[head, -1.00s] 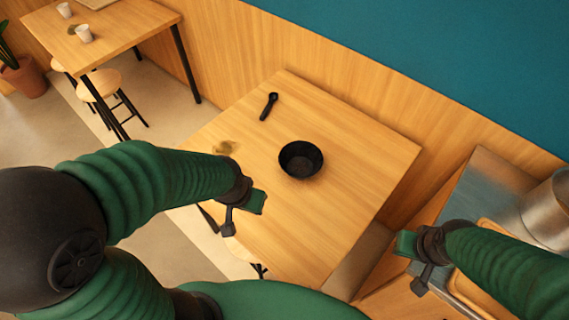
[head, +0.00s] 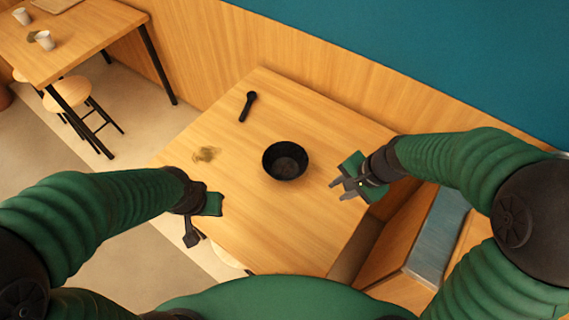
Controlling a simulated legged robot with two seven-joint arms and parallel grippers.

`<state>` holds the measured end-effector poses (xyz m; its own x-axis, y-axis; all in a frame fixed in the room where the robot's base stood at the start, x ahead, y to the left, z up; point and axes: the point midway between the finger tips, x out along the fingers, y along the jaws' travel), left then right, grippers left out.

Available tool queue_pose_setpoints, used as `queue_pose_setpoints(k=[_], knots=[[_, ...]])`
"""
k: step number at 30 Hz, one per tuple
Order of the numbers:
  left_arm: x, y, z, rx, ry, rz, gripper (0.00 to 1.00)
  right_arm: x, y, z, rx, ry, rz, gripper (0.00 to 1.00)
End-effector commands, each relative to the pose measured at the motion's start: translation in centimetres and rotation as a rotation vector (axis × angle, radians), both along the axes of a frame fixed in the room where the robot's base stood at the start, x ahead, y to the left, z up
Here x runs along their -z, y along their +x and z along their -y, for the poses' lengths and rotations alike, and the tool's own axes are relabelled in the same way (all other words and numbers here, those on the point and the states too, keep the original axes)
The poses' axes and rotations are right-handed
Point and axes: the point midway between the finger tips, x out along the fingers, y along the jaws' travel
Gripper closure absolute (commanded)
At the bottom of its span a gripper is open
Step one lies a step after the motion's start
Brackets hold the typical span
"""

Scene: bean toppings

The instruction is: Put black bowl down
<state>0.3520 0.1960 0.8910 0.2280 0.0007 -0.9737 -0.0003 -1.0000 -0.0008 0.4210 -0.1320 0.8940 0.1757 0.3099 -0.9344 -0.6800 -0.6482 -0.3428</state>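The black bowl (head: 285,161) stands upright on the wooden table (head: 225,205), near its middle, and looks empty. My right gripper (head: 341,189) is to the right of the bowl, above the table's right edge, with its fingers apart and nothing between them. It does not touch the bowl. My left gripper (head: 203,222) is at the table's left front edge, to the lower left of the bowl and clear of it. I cannot tell from its angle how far apart its fingers are, and no held object shows.
A black spoon-like scoop (head: 247,106) lies on the table behind the bowl. A small brownish patch (head: 206,154) is left of the bowl. A wood-panelled wall stands behind. Another table (head: 70,45) with white cups and a stool (head: 68,93) are at the far left.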

Motion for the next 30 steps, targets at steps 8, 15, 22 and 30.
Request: queue_pose_setpoints(k=[8, 15, 22, 30], knots=[[-1.0, 0.0, 0.0, 0.000, 0.000, 0.000, 0.75, -2.1, 5.1, -3.8, 0.320, 0.268, -0.081, 0.72], [0.5, 0.0, 0.0, 0.000, 0.000, 0.000, 0.75, 2.8, 6.4, -6.4, 0.323, 0.270, -0.084, 0.72], [1.5, 0.0, 0.0, 0.000, 0.000, 0.000, 0.75, 6.9, 7.5, -8.9, 0.322, 0.269, -0.080, 0.72], [2.2, 0.0, 0.0, 0.000, 0.000, 0.000, 0.75, 9.9, 8.2, -11.0, 0.319, 0.269, -0.081, 0.72]])
